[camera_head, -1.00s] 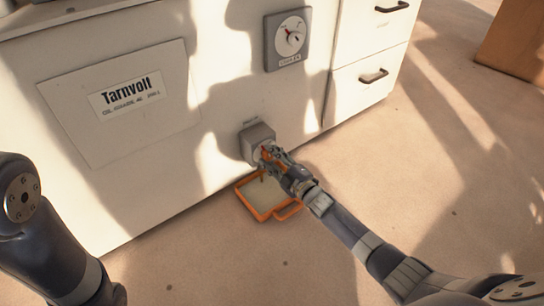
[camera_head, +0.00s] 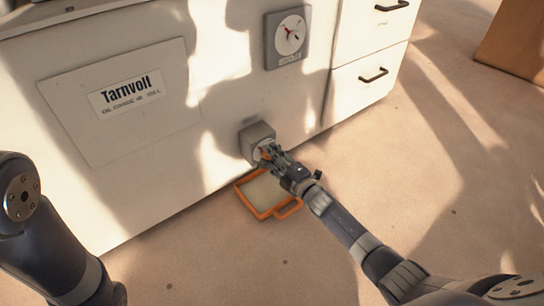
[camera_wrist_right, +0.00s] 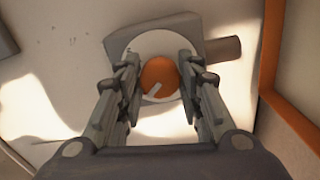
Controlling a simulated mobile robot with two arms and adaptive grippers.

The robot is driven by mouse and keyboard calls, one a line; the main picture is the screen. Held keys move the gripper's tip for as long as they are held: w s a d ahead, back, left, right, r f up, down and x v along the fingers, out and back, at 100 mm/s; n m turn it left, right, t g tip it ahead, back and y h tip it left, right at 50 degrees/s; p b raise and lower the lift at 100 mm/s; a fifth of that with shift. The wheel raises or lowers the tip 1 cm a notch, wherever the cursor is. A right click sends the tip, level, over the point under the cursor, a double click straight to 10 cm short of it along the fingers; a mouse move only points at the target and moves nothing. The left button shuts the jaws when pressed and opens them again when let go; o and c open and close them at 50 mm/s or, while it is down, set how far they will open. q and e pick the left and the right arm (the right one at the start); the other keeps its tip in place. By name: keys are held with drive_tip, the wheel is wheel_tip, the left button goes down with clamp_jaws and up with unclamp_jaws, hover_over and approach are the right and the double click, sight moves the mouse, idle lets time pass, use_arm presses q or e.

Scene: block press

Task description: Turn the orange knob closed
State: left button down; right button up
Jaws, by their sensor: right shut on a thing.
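The orange knob (camera_wrist_right: 159,77) is on a round pale plate on a grey box (camera_head: 257,138) low on the white cabinet front. A pale pointer line marks the knob's face. My right gripper (camera_head: 268,155) reaches it from the lower right. In the right wrist view my right gripper (camera_wrist_right: 159,84) has one finger on each side of the knob and is shut on it. In the head view the fingers hide most of the knob. My left arm shows at the left edge, but its gripper is out of view.
An orange-rimmed tray (camera_head: 262,214) with a handle lies on the floor under the knob. A dial gauge (camera_head: 288,38) is above on the white cabinet (camera_head: 120,190). Drawers with dark handles (camera_head: 373,75) are to the right.

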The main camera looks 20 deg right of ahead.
drive_tip(key=o, duration=1.1)
drive_tip(key=shift+c, duration=0.2)
drive_tip(key=shift+s, duration=0.1)
drive_tip(key=v, duration=1.2)
